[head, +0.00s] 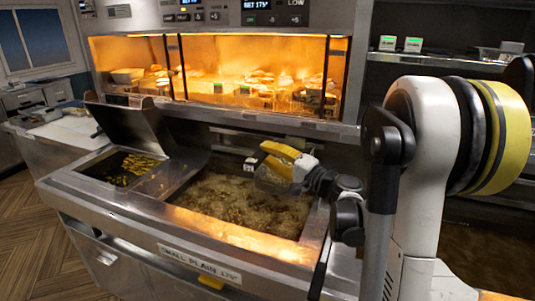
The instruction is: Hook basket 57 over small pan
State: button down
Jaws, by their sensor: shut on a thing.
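The small pan (240,207) is the open well of bubbling oil in the steel fryer, above a front label reading "SMALL PLAIN 175°". My gripper (300,170) reaches in from the right over the far right part of this pan. It is shut on a yellow and white part (281,150), which looks like the handle end of basket 57. A faint mesh shape (268,183) shows under the yellow part, low over the oil. I cannot tell whether it touches the oil or hooks on a rim. The number 57 is not readable.
A second, narrower well (128,169) with dark oil and yellow pieces lies left, with a raised steel lid (130,128) behind it. A lit warming cabinet (225,75) with food stands behind the fryer. A counter (62,132) is at far left; floor is clear at left.

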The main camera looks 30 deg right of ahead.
jog(key=shift+f+b, duration=0.5)
jog(key=shift+f, duration=0.1)
jog(key=c, duration=1.2)
grip_release()
